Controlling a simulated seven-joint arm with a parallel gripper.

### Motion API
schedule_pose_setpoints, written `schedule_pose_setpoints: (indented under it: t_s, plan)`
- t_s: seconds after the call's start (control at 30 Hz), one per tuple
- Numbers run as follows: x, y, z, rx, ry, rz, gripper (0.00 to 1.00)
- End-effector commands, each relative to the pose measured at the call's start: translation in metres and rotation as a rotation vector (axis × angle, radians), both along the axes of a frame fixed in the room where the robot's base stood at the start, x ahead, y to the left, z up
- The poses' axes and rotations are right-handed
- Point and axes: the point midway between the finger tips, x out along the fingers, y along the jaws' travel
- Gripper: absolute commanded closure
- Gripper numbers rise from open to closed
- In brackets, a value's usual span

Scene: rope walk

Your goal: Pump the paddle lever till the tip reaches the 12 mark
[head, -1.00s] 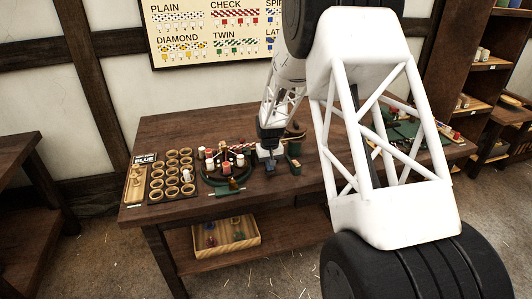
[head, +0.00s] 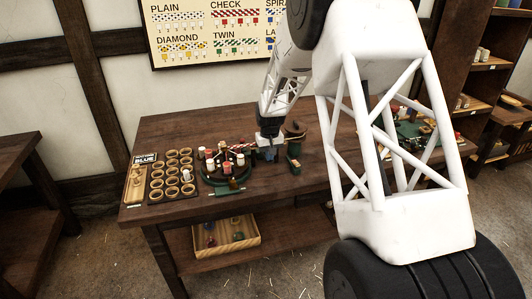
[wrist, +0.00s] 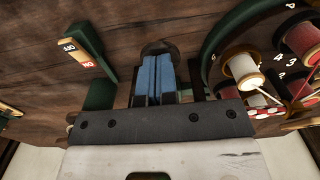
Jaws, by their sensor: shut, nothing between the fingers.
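My gripper (head: 269,154) is shut and empty, over the table just right of the round braiding stand (head: 203,177). In the wrist view its blue fingertips (wrist: 155,76) are together, with a dark round piece just beyond them; whether they touch it I cannot tell. I cannot tell for sure which part is the paddle lever. The braid's tip and the 12 mark are not readable.
The stand carries red and white spools (wrist: 242,70) close to the gripper's side. Several wooden rings (head: 172,168) and a wooden tray (head: 134,185) lie farther left. A wooden box (head: 228,248) sits on the lower shelf.

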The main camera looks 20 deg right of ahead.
Motion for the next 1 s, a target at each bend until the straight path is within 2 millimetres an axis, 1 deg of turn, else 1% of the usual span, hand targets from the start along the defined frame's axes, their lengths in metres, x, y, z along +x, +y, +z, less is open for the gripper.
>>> schedule_pose_setpoints:
  t_s: [0.2,0.33,1.0]
  plan:
    - [0.001,0.000,0.014,0.000,-0.002,0.000,1.00]
    - [0.001,0.000,0.020,0.000,0.000,0.000,1.00]
    - [0.001,0.000,0.021,0.000,0.000,0.000,1.00]
